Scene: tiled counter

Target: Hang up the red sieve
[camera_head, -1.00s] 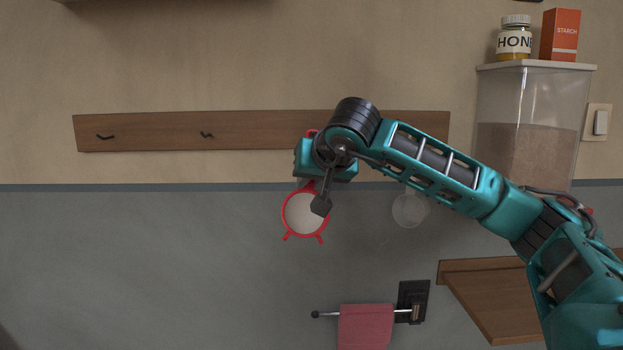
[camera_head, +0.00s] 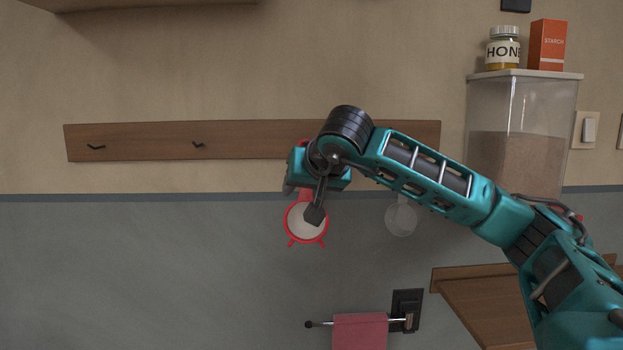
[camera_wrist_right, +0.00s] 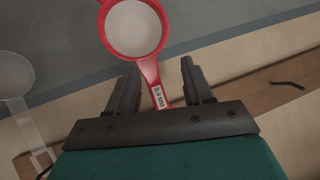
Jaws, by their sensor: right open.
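The red sieve (camera_head: 306,240) hangs with its round pale mesh bowl down and its handle up, in front of the wall below the wooden hook rail (camera_head: 250,140). A bit of red shows at the rail above my right gripper (camera_head: 299,188). In the right wrist view the sieve (camera_wrist_right: 134,53) has its labelled handle between the two fingers of my right gripper (camera_wrist_right: 160,68). The fingers stand apart, with gaps beside the handle. The handle's top end and any hook behind it are hidden by my gripper. My left gripper is not in view.
Two bare dark hooks (camera_head: 97,147) (camera_head: 198,144) show on the rail's left. A pale, clear sieve (camera_head: 401,217) hangs to the right, behind my forearm. A clear bin (camera_head: 515,150) stands at right. A pink cloth (camera_head: 359,332) hangs on a bar below.

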